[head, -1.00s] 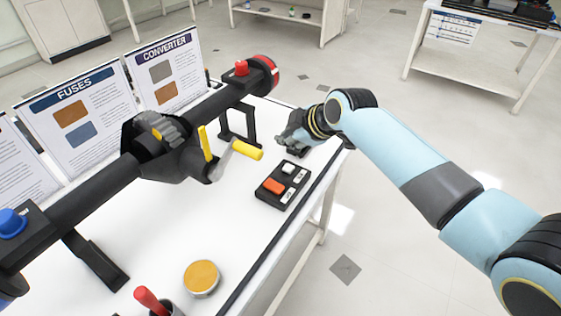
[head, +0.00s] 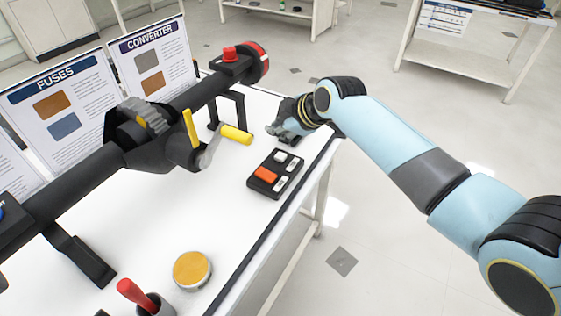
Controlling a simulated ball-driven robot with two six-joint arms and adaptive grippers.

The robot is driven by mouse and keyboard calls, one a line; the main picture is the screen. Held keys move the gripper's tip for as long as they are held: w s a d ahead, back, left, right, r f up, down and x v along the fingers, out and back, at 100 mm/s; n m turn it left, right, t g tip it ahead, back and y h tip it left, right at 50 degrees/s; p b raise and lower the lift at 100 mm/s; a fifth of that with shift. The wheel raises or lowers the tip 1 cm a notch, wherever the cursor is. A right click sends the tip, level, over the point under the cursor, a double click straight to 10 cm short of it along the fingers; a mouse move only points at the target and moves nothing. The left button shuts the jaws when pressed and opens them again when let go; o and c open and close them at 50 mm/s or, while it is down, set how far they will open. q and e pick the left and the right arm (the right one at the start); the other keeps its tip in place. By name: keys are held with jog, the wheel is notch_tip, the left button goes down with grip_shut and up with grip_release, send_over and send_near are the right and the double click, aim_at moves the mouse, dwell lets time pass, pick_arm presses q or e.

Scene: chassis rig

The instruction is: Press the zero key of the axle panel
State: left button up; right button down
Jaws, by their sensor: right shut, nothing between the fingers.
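The axle panel (head: 252,186) is a small black box lying on the white bench near its right edge. It carries an orange key (head: 266,174) and a smaller white key (head: 281,157), each with a small white label beside it. The labels are too small to read, so I cannot tell which key is zero. My right gripper (head: 278,130) is shut and empty, just beyond the panel's far end and apart from both keys. Its arm comes in from the right. My left gripper is out of view.
A black axle rig (head: 75,180) with a gear and a yellow-handled crank (head: 236,134) runs along the bench left of the panel. An orange-topped round tin (head: 191,269) and a red-handled tool (head: 135,293) stand nearer. Bare white bench lies between.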

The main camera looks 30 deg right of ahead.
jog(key=b, duration=0.3)
send_over(278, 157)
notch_tip(278, 157, down, 4)
jog(key=shift+f, duration=0.15)
jog(key=shift+d+f, duration=0.1)
jog(key=shift+f, duration=0.35)
jog(key=shift+f+b, duration=0.15)
jog(key=shift+b, duration=0.2)
dwell(0.4)
jog(key=shift+f, duration=0.3)
jog(key=shift+f+b, duration=0.4)
jog(key=shift+f, duration=0.05)
dwell(0.6)
jog(key=shift+r, duration=0.1)
jog(key=shift+r+p, duration=0.8)
jog(key=shift+p, duration=0.1)
